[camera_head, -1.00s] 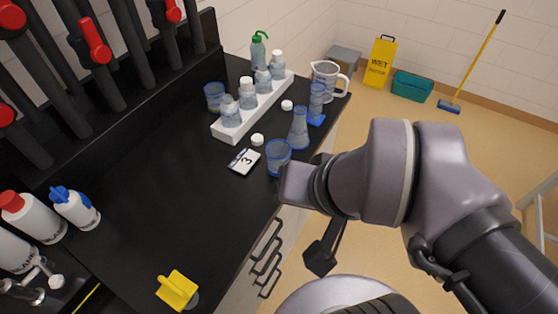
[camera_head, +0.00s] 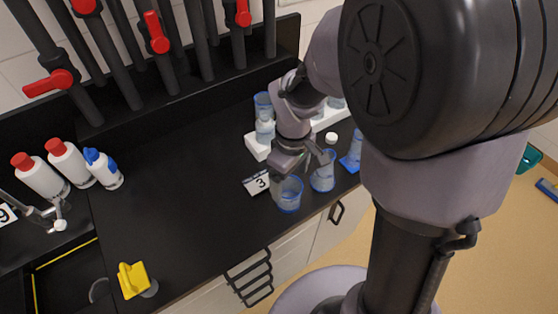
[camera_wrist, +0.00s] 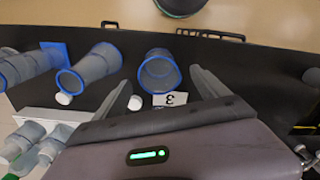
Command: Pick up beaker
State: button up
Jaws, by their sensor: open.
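A clear beaker with a blue rim (camera_head: 289,196) stands near the front edge of the black bench, close to a card marked 3 (camera_head: 256,182). In the wrist view the beaker (camera_wrist: 158,72) shows ahead of and roughly between my two fingers, with the card (camera_wrist: 171,99) just below it. My gripper (camera_head: 304,170) is open and empty, beside and above the beaker, with the fingers pointing toward the front edge. The wrist view shows both fingers of my gripper (camera_wrist: 163,88) spread apart. Whether a finger touches the beaker cannot be told.
A white rack (camera_wrist: 55,115) with bottles is behind. The bench's left middle is clear.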

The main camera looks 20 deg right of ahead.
aim_at(290, 193)
notch_tip(290, 193, down, 8)
jog(key=b, duration=0.3)
jog(key=shift+w+d+r, duration=0.1)
jog(key=shift+r, duration=0.2)
jog(key=c, duration=1.4)
